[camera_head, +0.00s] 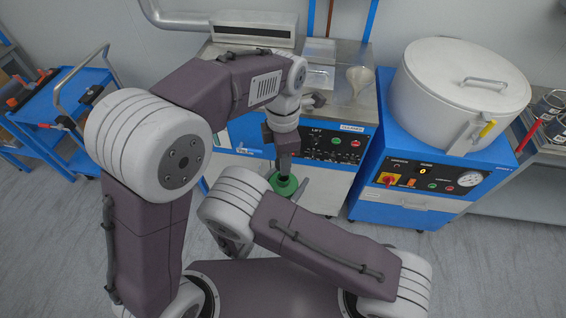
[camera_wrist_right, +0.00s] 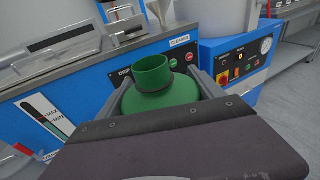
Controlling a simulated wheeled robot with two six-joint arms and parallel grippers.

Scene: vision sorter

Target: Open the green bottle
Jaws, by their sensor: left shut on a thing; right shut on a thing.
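The green bottle (camera_head: 284,186) shows in the head view as a small green round below my left gripper. In the right wrist view the green bottle (camera_wrist_right: 160,104) is upright, with a wide shoulder, a dark ring and a short neck whose top looks hollow. My right gripper (camera_wrist_right: 158,73) is shut on the bottle, one finger on each side. In the head view my right arm hides most of that gripper. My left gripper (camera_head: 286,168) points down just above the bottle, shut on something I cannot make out. It is not seen in the right wrist view.
A blue cleaner machine (camera_head: 350,148) with a steel top stands just behind the bottle. A blue unit (camera_head: 402,170) bearing a large white pot (camera_head: 455,85) stands to its right. A blue cart (camera_head: 68,100) is at the left. Grey floor is clear at the lower right.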

